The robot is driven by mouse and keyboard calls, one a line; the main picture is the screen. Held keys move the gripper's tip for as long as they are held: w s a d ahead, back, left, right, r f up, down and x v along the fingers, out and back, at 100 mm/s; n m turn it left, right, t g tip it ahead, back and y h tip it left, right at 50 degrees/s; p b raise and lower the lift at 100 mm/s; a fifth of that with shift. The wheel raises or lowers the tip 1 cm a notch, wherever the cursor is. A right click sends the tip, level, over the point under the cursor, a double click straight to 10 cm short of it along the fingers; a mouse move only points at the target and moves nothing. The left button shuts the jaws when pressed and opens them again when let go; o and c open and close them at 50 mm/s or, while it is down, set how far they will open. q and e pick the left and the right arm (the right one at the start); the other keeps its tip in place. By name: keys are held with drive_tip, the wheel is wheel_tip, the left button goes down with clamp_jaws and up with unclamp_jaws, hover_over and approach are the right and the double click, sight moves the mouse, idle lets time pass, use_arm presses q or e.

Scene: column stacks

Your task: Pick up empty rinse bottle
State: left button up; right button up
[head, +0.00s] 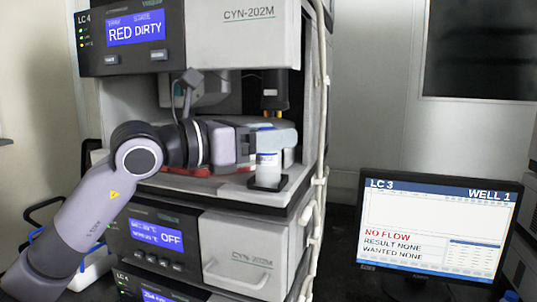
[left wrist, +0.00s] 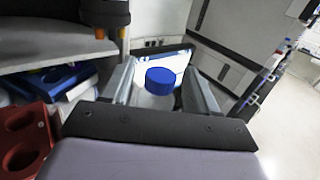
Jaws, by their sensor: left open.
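The rinse bottle (head: 268,172) stands upright in a black holder (head: 267,186) on the front ledge of the upper bay. It is white with a blue mark; its cap is hidden behind my gripper in the head view. In the left wrist view its blue cap (left wrist: 160,80) shows between the fingers. I cannot tell whether the bottle is empty. My left gripper (head: 272,138) is open, with its fingers on either side of the bottle's top. I cannot tell whether they touch it. My right gripper is not in view.
The upper unit (head: 245,35) reads "RED DIRTY" and overhangs the bay. A dark nozzle (head: 270,92) hangs above the bottle. A red rack with round holes (left wrist: 25,135) lies beside the gripper. A white cable (head: 322,130) runs down the stack's right side. A monitor (head: 435,225) reads "NO FLOW".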

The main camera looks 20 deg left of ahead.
use_arm(q)
drive_tip(key=c, duration=0.8)
